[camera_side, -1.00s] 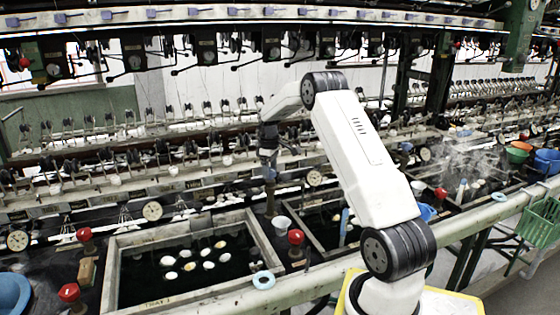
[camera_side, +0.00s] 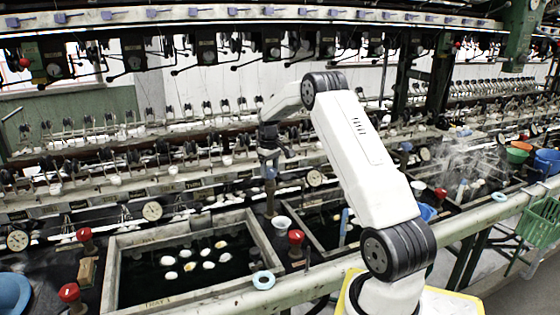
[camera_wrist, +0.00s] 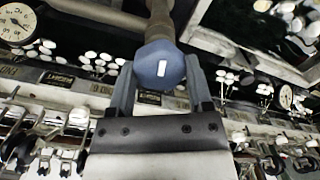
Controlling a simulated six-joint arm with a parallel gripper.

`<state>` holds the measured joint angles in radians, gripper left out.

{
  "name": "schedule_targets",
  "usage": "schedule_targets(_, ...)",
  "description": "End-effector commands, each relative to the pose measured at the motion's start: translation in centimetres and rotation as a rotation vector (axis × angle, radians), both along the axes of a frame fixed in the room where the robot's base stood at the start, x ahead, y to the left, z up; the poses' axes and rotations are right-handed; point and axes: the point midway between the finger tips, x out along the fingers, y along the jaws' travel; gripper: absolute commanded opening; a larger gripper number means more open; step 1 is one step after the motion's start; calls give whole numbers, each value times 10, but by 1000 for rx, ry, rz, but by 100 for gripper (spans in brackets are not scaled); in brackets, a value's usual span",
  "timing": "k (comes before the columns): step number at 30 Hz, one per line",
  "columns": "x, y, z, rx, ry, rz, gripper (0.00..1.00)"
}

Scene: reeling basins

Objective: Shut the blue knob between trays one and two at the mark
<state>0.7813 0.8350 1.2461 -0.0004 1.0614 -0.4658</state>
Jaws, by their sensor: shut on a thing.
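The blue knob (camera_wrist: 157,58) sits between the two fingers of my gripper (camera_wrist: 161,84) in the wrist view, with a finger on each side. A small white mark shows on its face, roughly upright in that view. A thick stem runs up from it. In the side view my gripper (camera_side: 269,170) is shut on the blue knob (camera_side: 269,174) atop a dark post. The post stands behind the gap between the left tray (camera_side: 238,293), lettered "TRAY 1", and the tray to its right (camera_side: 303,241). The fingers largely hide the knob there.
Red knobs (camera_side: 296,237) stand near the tray corners, others at left (camera_side: 84,234) (camera_side: 69,292). A white cup (camera_side: 282,223) is close to the post. Dial gauges (camera_side: 152,211) and reeling gear line the back. Pale cocoons (camera_side: 208,265) float in the left tray.

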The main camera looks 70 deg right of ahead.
Motion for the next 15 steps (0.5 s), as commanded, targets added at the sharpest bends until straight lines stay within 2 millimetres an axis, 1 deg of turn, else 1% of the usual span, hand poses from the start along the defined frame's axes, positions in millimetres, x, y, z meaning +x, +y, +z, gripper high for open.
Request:
schedule_targets(6,1,0,1,-1,-3,-136,6)
schedule_targets(15,1,0,1,-1,-3,-222,6)
